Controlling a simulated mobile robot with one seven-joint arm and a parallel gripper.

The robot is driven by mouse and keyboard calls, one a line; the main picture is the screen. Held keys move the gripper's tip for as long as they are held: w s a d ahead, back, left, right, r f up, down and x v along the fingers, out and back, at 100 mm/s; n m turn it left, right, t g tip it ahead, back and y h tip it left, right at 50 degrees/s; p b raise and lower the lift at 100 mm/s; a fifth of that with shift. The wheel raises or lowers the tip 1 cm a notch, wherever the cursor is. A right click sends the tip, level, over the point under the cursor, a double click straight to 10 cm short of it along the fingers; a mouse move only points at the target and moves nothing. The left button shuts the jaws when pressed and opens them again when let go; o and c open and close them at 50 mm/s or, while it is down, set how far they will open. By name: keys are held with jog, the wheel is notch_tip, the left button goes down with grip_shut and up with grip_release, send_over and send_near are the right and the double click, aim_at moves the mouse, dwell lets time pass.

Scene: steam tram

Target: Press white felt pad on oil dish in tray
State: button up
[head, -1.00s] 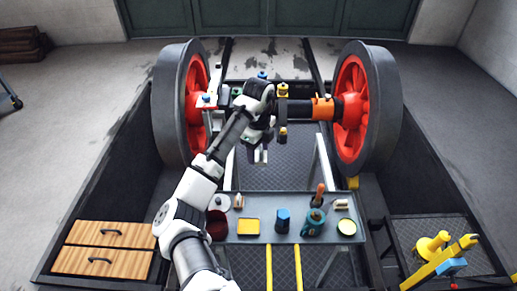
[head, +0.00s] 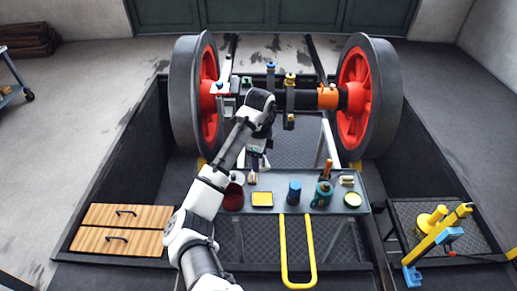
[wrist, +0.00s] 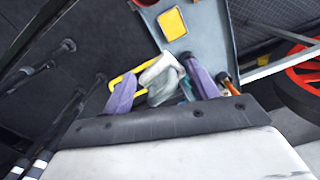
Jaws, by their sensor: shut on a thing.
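My gripper (head: 254,164) is low at the far edge of the grey tray (head: 277,206). In the wrist view its two purple fingers are shut on a pale, whitish block (wrist: 160,76), which looks like the white felt pad (head: 252,178). A shallow square dish (head: 262,199) with a yellow inside, probably the oil dish, is on the tray just nearer than the gripper. It also shows in the wrist view (wrist: 173,24), apart from the pad. I cannot tell whether the pad touches the tray.
A dark red pot (head: 233,198) stands left of the dish. A large wheel (head: 362,98) and axle lie beyond.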

jog(key=s+f+n+b, duration=0.3)
jog(key=f+n, duration=0.4)
jog(key=f, duration=0.3)
jog(key=s+f+n+b, duration=0.3)
jog(key=f+n, duration=0.4)
jog(key=f, duration=0.3)
jog(key=s+f+n+b, duration=0.3)
jog(key=f+n+b, duration=0.1)
jog(key=f+n, duration=0.3)
notch_tip(320, 180, down, 3)
jog(key=shift+d+r, duration=0.1)
jog(key=shift+d, duration=0.1)
jog(key=shift+s, duration=0.1)
